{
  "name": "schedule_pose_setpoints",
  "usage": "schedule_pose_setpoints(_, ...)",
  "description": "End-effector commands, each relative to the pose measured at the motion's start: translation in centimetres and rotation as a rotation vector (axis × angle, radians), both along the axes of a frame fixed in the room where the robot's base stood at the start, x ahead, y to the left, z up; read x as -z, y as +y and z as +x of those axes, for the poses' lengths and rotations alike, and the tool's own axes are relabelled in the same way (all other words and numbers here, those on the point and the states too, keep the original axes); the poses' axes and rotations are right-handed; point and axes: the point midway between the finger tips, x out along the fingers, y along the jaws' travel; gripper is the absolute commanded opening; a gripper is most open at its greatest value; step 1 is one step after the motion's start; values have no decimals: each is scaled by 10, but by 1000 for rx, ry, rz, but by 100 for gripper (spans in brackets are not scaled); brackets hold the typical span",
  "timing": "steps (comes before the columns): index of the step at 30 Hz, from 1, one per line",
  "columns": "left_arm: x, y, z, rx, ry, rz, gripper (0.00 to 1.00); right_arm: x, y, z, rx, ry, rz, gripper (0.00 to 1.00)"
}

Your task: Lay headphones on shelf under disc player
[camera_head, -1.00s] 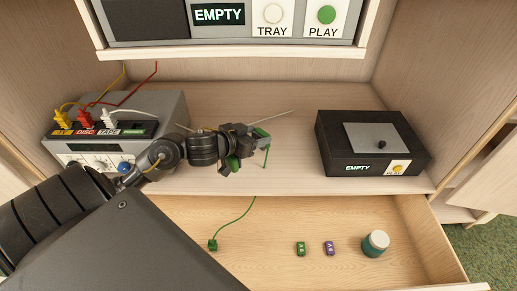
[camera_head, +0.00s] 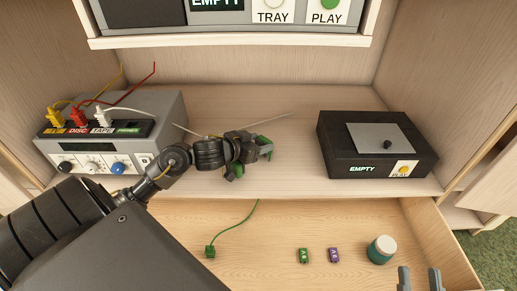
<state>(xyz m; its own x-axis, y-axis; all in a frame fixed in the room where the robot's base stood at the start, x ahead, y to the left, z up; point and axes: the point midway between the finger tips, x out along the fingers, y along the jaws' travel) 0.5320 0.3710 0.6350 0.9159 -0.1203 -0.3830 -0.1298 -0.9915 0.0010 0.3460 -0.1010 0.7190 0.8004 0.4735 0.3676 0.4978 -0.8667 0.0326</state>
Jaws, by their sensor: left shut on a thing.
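My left gripper (camera_head: 252,153) is shut over the shelf (camera_head: 290,170) under the disc player (camera_head: 225,22). Green parts, seemingly of the headphones (camera_head: 264,142), show at its jaws; most of their shape is hidden. I cannot tell whether they touch the shelf. A thin grey rod shows on both sides of the gripper. A green cable (camera_head: 235,226) with a green plug (camera_head: 210,252) lies in the open drawer below. My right gripper (camera_head: 419,280) shows only its two fingertips at the bottom right, apart and empty.
A grey amplifier (camera_head: 165,105) with yellow, red and white plugs stands left on the shelf. A black player (camera_head: 345,150) marked EMPTY stands right. The drawer (camera_head: 290,280) holds a green block (camera_head: 303,256), a purple block (camera_head: 334,255) and a jar (camera_head: 381,250).

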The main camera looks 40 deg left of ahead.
Motion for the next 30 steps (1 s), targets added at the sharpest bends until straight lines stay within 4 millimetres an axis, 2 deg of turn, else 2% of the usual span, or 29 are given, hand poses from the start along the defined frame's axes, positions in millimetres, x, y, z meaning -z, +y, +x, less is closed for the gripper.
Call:
schedule_pose_setpoints(1,7,0,0,-1,-1,-2,28,0,-4,1,11,-39,23,36)
schedule_pose_setpoints(6,11,0,0,-1,-2,-1,28,-12,-11,1,26,-116,68,36)
schedule_pose_setpoints(17,13,0,0,-1,-1,-1,28,-14,-12,0,29,-128,75,36)
schedule_pose_setpoints(18,14,0,0,-1,0,0,57,-15,-13,0,30,-133,79,36)
schedule_pose_setpoints(22,13,0,0,-1,0,0,74,-15,-13,0,30,-133,78,36)
schedule_pose_setpoints(23,13,0,0,-1,0,0,78,-15,-13,0,30,-133,78,36)
schedule_pose_setpoints(30,13,0,0,-1,0,0,78,-16,-13,0,30,-132,77,36)
